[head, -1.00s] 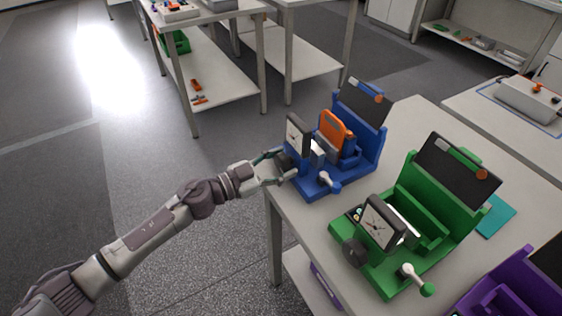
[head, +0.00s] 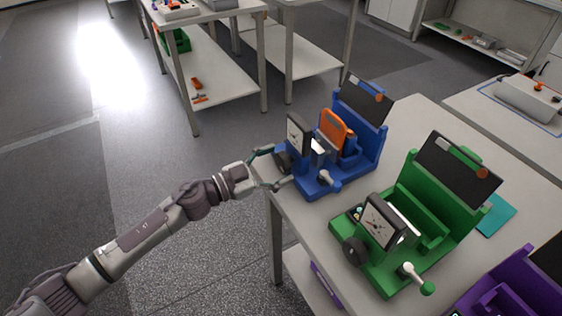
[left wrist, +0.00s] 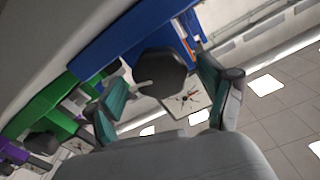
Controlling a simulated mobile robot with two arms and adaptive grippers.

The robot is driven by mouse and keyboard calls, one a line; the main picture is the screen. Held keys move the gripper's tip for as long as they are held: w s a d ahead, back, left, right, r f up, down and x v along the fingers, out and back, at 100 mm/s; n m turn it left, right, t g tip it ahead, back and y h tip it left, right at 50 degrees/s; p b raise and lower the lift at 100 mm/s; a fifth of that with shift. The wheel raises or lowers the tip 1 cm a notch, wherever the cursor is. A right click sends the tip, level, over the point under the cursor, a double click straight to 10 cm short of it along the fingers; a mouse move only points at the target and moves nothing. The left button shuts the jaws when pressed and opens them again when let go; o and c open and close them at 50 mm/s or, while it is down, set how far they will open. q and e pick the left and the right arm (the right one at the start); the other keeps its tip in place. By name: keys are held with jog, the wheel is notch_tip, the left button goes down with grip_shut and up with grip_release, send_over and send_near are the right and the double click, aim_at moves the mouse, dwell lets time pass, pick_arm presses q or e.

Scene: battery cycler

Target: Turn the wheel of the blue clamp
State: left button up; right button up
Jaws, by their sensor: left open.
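The blue clamp (head: 316,188) stands upright on the near left edge of the table, with a dial gauge on its front and an orange block (head: 334,128) in it. Its dark wheel (head: 284,160) sticks out at the left side. My left gripper (head: 268,169) is open just left of the wheel, one finger above and one below. In the left wrist view the dark, faceted wheel (left wrist: 162,72) lies between the teal-padded fingers, with visible gaps on both sides. I cannot tell how far the fingertips reach past it. My right gripper is out of view.
A green clamp (head: 400,256) with its own dark wheel and white lever stands to the right on the table (head: 412,116). A purple clamp (head: 512,293) is partly cut off at the lower right. Open floor lies left of the table.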

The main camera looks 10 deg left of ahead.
pick_arm(q)
jog(key=v, duration=1)
jog(key=shift+s+a, duration=0.2)
jog(key=shift+a, duration=0.1)
